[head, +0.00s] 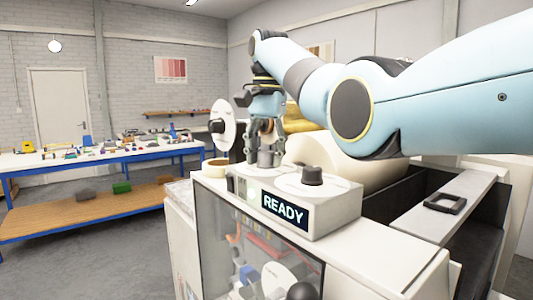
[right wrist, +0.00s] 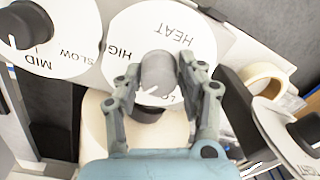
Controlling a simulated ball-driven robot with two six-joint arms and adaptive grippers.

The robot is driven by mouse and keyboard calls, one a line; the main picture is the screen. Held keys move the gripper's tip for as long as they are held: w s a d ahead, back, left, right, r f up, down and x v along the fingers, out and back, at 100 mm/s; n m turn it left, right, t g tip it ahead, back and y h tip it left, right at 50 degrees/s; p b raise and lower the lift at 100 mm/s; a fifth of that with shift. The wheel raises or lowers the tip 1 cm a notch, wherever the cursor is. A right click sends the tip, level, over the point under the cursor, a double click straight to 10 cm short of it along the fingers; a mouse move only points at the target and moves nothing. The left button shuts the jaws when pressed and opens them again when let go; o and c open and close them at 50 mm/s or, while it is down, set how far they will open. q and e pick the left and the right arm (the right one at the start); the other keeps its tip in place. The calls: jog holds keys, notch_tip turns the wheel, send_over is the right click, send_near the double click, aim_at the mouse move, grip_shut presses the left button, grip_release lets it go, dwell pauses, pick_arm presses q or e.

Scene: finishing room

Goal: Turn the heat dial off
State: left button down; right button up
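The heat dial's grey knob (right wrist: 157,72) stands on a round white plate (right wrist: 122,50) marked HEAT, HIGH and a partly hidden LO. A white mark shows on the knob's lower side. My right gripper (right wrist: 160,68) has one finger on each side of the knob; it looks open, with narrow gaps, though contact is hard to judge. In the head view my right gripper (head: 266,148) points down over the grey knob at the back of the white control box (head: 338,206). Part of the dial's markings is hidden by the fingers. My left gripper is not in view.
A SLOW/MID dial with a black knob (head: 312,175) sits nearby on the box. An upright dial (head: 222,127) and a tape roll (head: 215,168) are left of the gripper. A READY display (head: 284,210) faces front. A cluttered workbench (head: 100,157) stands far left.

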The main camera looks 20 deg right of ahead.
jog(key=shift+d, duration=0.1)
jog(key=c, duration=0.7)
jog(key=shift+o, duration=0.2)
jog(key=shift+r+n, duration=0.1)
jog(key=shift+n, duration=2.9)
jog(key=n, duration=1.1)
jog(key=shift+n, duration=0.4)
jog(key=n, duration=0.6)
jog(key=shift+g, duration=0.3)
jog(key=o, duration=1.2)
jog(key=shift+c, duration=0.2)
